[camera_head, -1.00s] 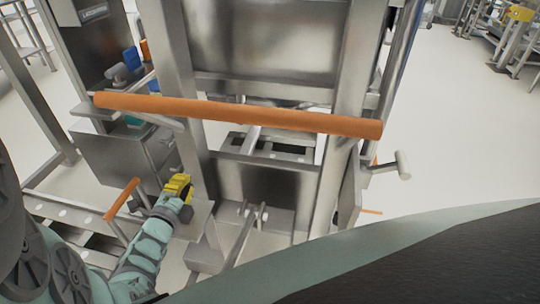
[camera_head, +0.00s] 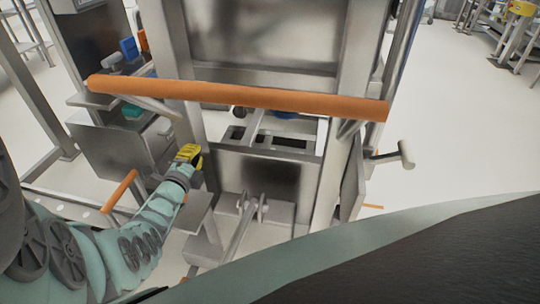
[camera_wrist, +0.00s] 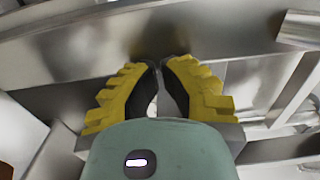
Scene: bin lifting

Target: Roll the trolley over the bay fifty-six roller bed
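The steel trolley frame (camera_head: 362,40), with a long orange push bar (camera_head: 240,95) across its front, stands before me; I take this to be the trolley. My gripper (camera_head: 190,155) has yellow fingers and is low on the left, by the frame's left upright and below the bar. In the wrist view, the fingertips (camera_wrist: 158,64) nearly meet in front of a steel surface, with a narrow gap between the dark pads and nothing between them. I cannot tell whether they touch the steel. No bay number is readable, and I cannot clearly make out the roller bed.
A short orange handle (camera_head: 121,190) stands left of my gripper. A steel box (camera_head: 120,148) and blue and orange items are behind it. A rod with a rounded end (camera_head: 392,157) juts out on the right. Pale floor (camera_head: 460,130) is open at right.

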